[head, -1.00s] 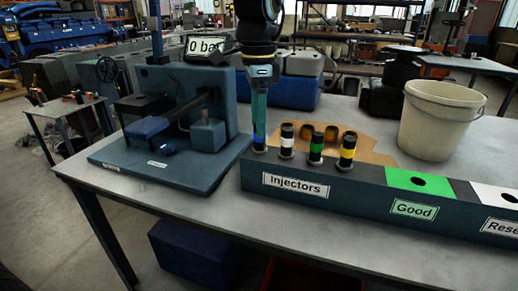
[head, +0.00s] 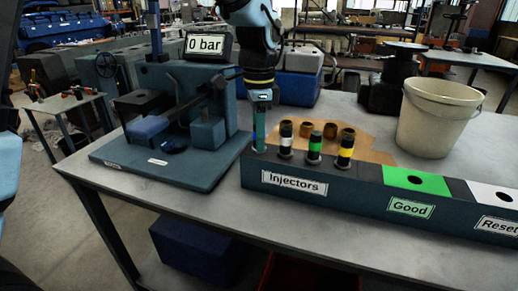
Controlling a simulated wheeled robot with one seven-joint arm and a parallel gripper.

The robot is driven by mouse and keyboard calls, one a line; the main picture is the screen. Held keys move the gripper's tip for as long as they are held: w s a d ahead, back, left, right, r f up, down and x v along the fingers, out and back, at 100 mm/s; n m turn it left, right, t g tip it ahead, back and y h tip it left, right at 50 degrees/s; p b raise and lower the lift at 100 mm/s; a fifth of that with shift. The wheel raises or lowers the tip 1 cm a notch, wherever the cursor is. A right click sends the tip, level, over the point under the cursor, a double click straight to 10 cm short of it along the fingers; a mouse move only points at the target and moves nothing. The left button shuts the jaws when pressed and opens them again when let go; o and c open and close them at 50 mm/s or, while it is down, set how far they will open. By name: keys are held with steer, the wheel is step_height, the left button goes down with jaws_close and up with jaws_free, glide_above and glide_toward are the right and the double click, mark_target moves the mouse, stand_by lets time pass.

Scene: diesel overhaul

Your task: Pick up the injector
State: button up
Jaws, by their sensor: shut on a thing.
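My gripper (head: 260,128) points straight down at the left end of the dark injector rack (head: 258,170), labelled "Injectors". It is shut on an injector at the leftmost rack position. The fingers hide most of this injector, so its colour bands cannot be told. Its lower end is at the rack top; I cannot tell whether it is still seated. Three other injectors stand upright to the right: one with white bands (head: 285,140), one with green bands (head: 314,147) and one with yellow bands (head: 345,150).
A blue-grey test stand (head: 218,160) with a "0 bar" display (head: 208,45) is close on the left. The rack continues right to a green "Good" section (head: 418,178) and a white "Reset" section (head: 490,195). A cream bucket (head: 435,120) and several brown cups (head: 330,130) stand behind.

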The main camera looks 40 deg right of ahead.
jaws_close()
stand_by(0.8)
